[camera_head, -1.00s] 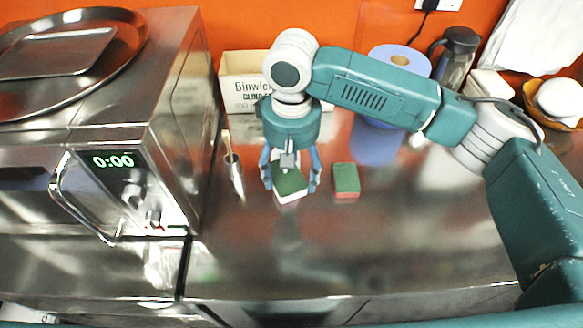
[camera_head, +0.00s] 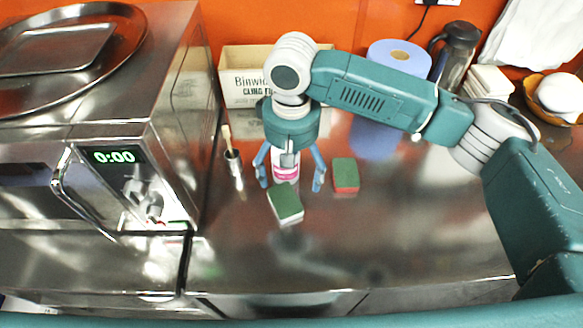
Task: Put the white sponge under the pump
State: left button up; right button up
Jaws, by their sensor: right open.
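The white sponge (camera_head: 287,206), with a green top face and a white side, lies on the steel counter, in front of and just below my right gripper in the picture. My right gripper (camera_head: 291,182) is open, its blue-grey fingers spread apart and pointing down, with the sponge clear of them. A white bottle with a pink label (camera_head: 285,172), likely the pump, shows between the fingers; my gripper hides its upper part. I cannot tell whether the sponge touches its base. My left gripper is not in view.
A red sponge with a green top (camera_head: 346,176) lies to the right. A metal holder with a brush (camera_head: 233,164) stands to the left, beside the steel oven (camera_head: 120,150). A cardboard box (camera_head: 243,80) and blue roll (camera_head: 398,62) are behind. The front counter is clear.

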notch_tip(320, 180, up, 13)
jog(key=b, duration=0.2)
jog(key=shift+r+b, duration=0.15)
jog(key=shift+b, duration=0.25)
